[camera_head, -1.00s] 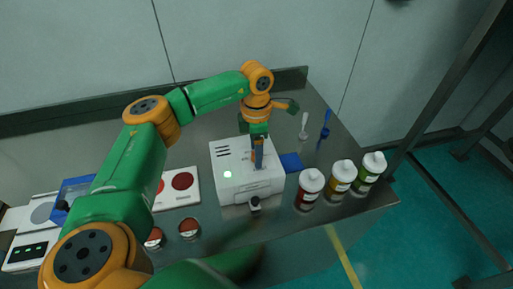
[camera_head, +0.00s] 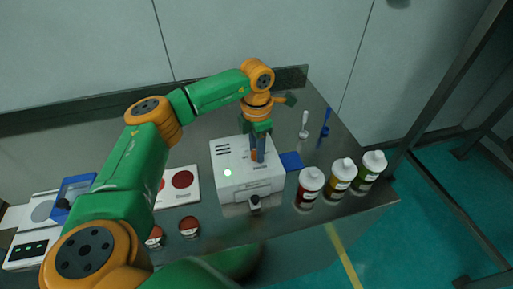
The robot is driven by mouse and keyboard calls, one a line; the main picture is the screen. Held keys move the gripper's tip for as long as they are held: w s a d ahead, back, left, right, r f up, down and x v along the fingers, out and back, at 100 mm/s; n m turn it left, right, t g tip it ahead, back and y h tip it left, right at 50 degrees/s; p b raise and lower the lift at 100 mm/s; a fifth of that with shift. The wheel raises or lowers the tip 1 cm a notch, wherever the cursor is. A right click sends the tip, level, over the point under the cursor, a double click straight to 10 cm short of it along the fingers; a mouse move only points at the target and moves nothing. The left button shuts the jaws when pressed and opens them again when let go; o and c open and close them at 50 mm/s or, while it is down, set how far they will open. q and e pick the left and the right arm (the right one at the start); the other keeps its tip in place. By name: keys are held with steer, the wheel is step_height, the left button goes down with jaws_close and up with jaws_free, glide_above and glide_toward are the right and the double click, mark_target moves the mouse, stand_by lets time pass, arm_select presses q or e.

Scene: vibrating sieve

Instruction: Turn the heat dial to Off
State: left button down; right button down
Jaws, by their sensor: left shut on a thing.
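A white box-shaped machine (camera_head: 233,190) stands on the steel table, with a lit green spot at the left of its top. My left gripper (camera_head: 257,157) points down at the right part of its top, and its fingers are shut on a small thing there. This appears to be the heat dial, with an orange-brown bit showing by the fingers. The dial's pointer and its markings are mostly hidden or too small to read.
A small black-and-white knob (camera_head: 254,202) is at the machine's front. A blue block (camera_head: 291,161) lies to its right, near several capped bottles (camera_head: 310,187). A white plate with red discs (camera_head: 177,196) lies to its left. Two small round containers (camera_head: 189,227) stand near the front edge.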

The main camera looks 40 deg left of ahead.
arm_select(q)
steer(key=n, duration=0.6)
steer(key=shift+n, duration=0.3)
stand_by(0.4)
steer(key=c, duration=0.5)
jaws_free()
steer(key=shift+r, duration=0.3)
step_height(320, 180, up, 7)
steer(key=shift+f+b, duration=0.2)
steer(key=shift+b, duration=0.55)
